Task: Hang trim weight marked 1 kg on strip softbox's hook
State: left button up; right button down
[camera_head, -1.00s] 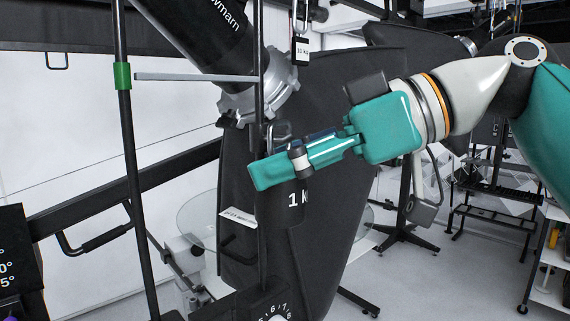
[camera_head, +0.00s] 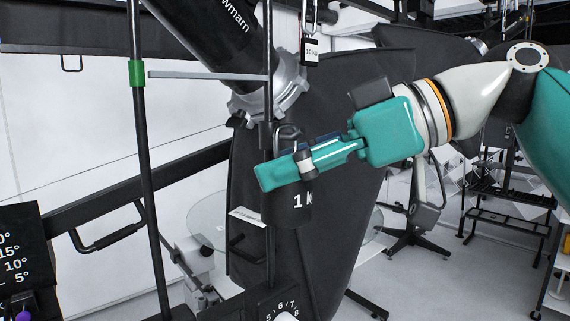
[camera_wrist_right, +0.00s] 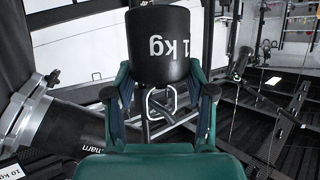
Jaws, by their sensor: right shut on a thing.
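The black cylindrical trim weight (camera_head: 287,207), marked "1 K" in the head view, hangs upright in my right gripper (camera_head: 285,172). The gripper is shut on it near its top, and the weight's metal loop (camera_head: 289,133) sticks up above the fingers. The right wrist view shows the weight (camera_wrist_right: 158,45) with "1 kg" upside down, between the two fingers. A large black softbox (camera_head: 340,130) stands behind the weight, with a silver ring (camera_head: 288,90) and a black lamp head. I cannot make out which part is its hook. My left gripper is not in view.
A thin vertical black pole (camera_head: 146,180) with a green clamp stands at left. A dark rod runs in front of the lamp head, close to the weight. A glass disc (camera_head: 205,225) and a dial (camera_head: 283,305) are below.

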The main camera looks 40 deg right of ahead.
jog(key=shift+w+f, duration=0.1)
jog(key=shift+w, duration=0.1)
jog(key=c, duration=0.8)
grip_release()
jog(key=o, duration=0.5)
jog(key=shift+w+f, duration=0.15)
jog(key=shift+w, duration=0.3)
jog(key=shift+s, duration=0.35)
jog(key=shift+s+d+r, duration=0.15)
jog(key=shift+d+r, duration=0.1)
jog(key=shift+d, duration=0.1)
jog(key=v, duration=1.1)
